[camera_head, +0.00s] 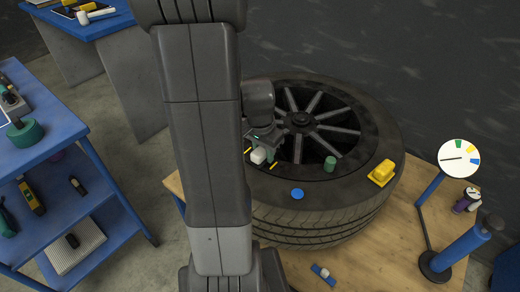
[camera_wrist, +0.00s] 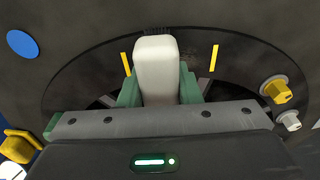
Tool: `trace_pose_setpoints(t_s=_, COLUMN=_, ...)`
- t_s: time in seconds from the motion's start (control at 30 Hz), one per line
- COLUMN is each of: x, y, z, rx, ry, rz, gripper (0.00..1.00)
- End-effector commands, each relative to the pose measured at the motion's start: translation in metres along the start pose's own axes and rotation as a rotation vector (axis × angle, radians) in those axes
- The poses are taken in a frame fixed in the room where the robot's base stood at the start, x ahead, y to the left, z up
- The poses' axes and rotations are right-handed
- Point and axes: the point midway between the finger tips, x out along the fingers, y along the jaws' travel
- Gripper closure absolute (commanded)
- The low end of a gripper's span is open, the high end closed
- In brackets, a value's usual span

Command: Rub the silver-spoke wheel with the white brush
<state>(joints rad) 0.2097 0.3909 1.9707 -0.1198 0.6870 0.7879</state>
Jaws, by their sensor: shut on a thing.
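The silver-spoke wheel (camera_head: 302,118) lies flat inside a big black tyre (camera_head: 320,224) on a wooden table. Its grey spokes radiate from a dark hub, and my arm covers part of its left side. My gripper (camera_head: 262,154) is over the wheel's lower left edge. Its green fingers (camera_wrist: 158,88) are shut on a white block-shaped piece, which I take as the white brush (camera_wrist: 157,68). The brush also shows in the head view (camera_head: 258,156).
A green cylinder (camera_head: 330,164), a yellow piece (camera_head: 382,173) and a blue disc (camera_head: 297,194) are on the tyre. Yellow strips (camera_wrist: 214,58) flank the brush. A dial on a stand (camera_head: 459,158) is at right. Blue shelves (camera_head: 104,217) stand left. The table (camera_head: 408,240) has bare wood in front.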

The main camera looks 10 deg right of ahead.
Motion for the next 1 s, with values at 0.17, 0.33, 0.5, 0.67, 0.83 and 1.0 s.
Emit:
trace_pose_setpoints(t_s=0.17, x=0.002, y=0.004, z=0.002, rx=-0.001, ry=-0.005, rz=0.005, gripper=0.93)
trace_pose_setpoints(t_s=0.33, x=0.002, y=0.004, z=0.002, rx=-0.001, ry=-0.007, rz=0.006, gripper=0.93)
trace_pose_setpoints(t_s=0.5, x=-0.005, y=0.004, z=0.001, rx=-0.001, ry=-0.007, rz=0.006, gripper=0.93)
trace_pose_setpoints(t_s=0.67, x=-0.009, y=0.004, z=0.000, rx=-0.001, ry=-0.005, rz=0.005, gripper=0.93)
trace_pose_setpoints(t_s=0.83, x=-0.008, y=0.010, z=0.000, rx=0.001, ry=-0.004, rz=0.004, gripper=0.93)
trace_pose_setpoints(t_s=1.0, x=-0.009, y=0.021, z=0.000, rx=0.001, ry=-0.003, rz=0.003, gripper=0.93)
